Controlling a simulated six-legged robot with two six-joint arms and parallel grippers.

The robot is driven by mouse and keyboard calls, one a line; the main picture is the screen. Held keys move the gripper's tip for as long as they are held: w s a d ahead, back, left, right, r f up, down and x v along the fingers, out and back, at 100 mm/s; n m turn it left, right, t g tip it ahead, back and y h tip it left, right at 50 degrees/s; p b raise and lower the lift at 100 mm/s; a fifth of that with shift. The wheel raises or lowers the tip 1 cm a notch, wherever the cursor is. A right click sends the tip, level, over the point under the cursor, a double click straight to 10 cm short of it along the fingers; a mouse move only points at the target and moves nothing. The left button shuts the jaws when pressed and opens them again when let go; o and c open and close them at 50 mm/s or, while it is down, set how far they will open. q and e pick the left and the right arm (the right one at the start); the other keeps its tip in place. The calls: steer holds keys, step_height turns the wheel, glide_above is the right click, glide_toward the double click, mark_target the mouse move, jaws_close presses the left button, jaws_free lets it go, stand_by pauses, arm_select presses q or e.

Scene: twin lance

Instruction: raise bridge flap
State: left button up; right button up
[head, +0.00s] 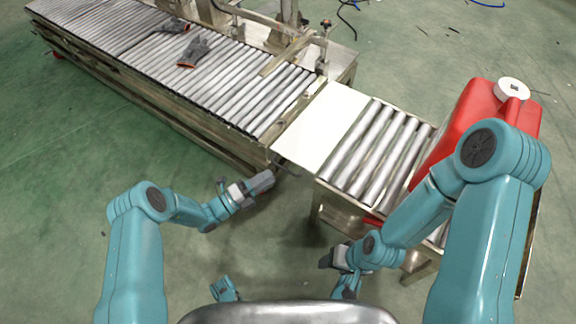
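The bridge flap (322,127) is a flat, cream-white plate. It lies between the long roller conveyor (215,75) and the short roller table (375,155), spanning the gap and looking about level with both. My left gripper (264,181) is just below the flap's near left corner in the picture, and a contact is not visible. Its grey fingers look close together, but the gap between them is too small to judge. My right gripper (326,261) is low in front of the short table's near side, away from the flap. Its fingers are dark and partly hidden by its own wrist.
A red jerrycan (462,122) with a white cap stands on the right part of the short roller table. Two grey-and-red gloves (194,52) lie on the long conveyor. Metal frame parts and cables are behind it. The green floor is clear at left.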

arm_select(q)
steer(key=b+x, duration=0.1)
steer(key=x, duration=0.7)
steer(key=shift+w+d+b, duration=0.15)
steer(key=shift+d+b, duration=0.1)
steer(key=shift+b, duration=0.15)
jaws_close()
